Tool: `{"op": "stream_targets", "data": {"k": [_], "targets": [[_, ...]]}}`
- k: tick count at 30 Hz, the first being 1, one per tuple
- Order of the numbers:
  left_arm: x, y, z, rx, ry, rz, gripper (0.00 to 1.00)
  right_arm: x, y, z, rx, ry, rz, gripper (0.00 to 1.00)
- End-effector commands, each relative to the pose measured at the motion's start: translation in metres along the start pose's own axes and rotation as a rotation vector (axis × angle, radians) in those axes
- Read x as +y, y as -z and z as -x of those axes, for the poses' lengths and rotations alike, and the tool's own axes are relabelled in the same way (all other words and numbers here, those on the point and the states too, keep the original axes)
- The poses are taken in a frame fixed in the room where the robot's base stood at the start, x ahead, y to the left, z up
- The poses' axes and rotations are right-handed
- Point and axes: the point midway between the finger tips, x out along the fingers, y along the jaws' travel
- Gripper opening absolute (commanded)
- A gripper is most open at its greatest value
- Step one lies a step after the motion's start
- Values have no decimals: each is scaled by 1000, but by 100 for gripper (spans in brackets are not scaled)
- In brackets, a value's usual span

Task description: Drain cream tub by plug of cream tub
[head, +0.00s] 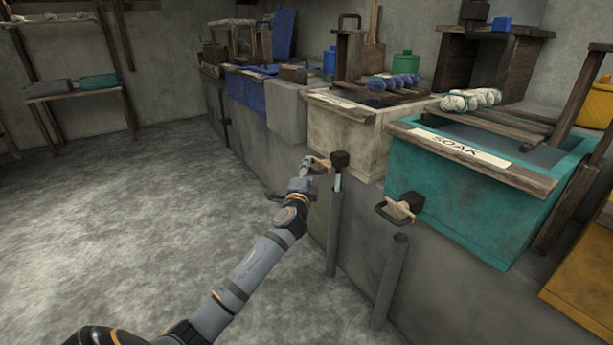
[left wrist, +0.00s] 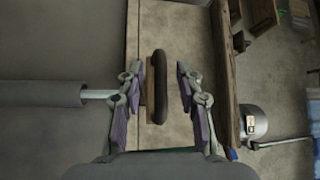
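The cream tub (head: 345,130) stands on the grey ledge between a grey cloth and the teal tub. Its plug (head: 320,164) sticks out low on the front, a wooden piece with a dark handle beside a black block. My left gripper (head: 302,184) is at this plug. In the left wrist view, the plug's dark handle (left wrist: 160,78) lies between the two open fingers (left wrist: 165,92). The left finger is close to the wooden piece; a gap shows on the right. A pale rod or stream shows above the pipe; I cannot tell which. My right gripper is out of view.
The teal SOAK tub (head: 470,190) has its own plug (head: 397,209) to the right. Grey upright pipes (head: 334,230) stand before the ledge below the black blocks. Skeins lie on boards over the tubs. The concrete floor (head: 130,210) at left is clear.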

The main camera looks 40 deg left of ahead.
Motion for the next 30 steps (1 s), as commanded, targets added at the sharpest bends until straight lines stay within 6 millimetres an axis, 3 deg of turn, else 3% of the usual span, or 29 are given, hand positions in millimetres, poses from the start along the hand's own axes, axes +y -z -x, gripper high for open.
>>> {"op": "stream_targets", "data": {"k": [9,15,30], "targets": [[1,0,72,4,-3,-3,36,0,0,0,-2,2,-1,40],[1,0,106,2,-1,-2,36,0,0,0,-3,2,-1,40],[0,0,115,0,0,0,36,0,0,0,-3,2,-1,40]]}}
